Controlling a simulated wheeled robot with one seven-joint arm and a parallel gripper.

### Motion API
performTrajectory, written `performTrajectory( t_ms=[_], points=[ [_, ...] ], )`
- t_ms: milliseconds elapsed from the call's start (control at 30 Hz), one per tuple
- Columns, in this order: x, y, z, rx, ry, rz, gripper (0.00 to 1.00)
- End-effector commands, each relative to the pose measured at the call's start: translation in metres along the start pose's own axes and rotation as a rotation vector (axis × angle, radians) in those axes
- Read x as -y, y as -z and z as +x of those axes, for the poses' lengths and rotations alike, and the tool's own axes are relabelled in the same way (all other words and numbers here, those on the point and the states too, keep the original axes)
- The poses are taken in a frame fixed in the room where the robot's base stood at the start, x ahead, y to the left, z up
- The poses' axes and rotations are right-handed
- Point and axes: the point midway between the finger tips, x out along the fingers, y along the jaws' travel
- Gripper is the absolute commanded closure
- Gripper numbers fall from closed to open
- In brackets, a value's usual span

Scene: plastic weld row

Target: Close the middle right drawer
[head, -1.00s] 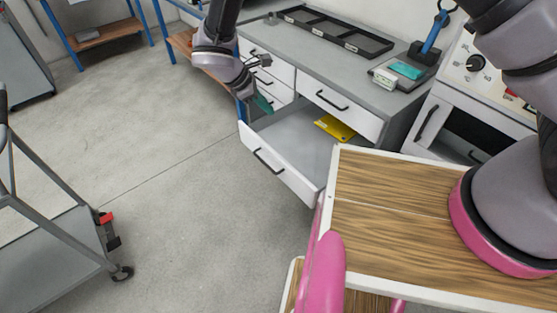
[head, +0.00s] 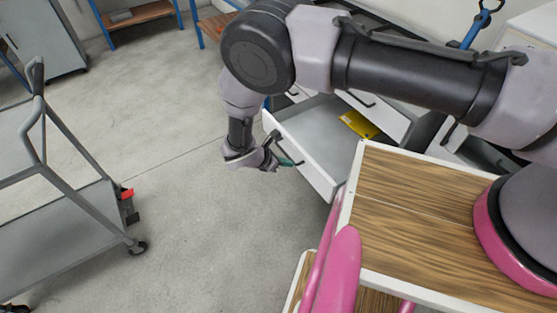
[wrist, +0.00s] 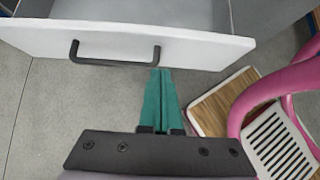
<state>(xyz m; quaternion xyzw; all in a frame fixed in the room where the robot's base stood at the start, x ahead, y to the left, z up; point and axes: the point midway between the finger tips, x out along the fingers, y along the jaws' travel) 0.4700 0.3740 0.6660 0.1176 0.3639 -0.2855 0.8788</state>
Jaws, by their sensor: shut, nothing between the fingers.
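The open drawer (head: 312,155) sticks out from the workbench, white-fronted with a black bar handle. My arm hides much of the workbench.
A grey trolley (head: 60,235) stands at the left on open floor. A wood-topped, pink-framed surface (head: 420,215) is close to the drawer's right side. The floor (head: 210,225) in front of the drawer is clear.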

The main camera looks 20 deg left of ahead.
Motion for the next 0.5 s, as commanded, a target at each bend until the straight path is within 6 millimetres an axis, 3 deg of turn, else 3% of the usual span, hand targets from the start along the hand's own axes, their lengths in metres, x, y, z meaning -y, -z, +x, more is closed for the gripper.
performTrajectory(
  t_ms=[67, 200, 500],
  points=[
    [0.001, 0.000, 0.017, 0.001, 0.002, 0.001, 1.00],
    [0.000, -0.016, 0.032, 0.000, 0.000, 0.001, 1.00],
    [0.000, -0.028, 0.044, -0.001, -0.001, 0.001, 1.00]
  ],
)
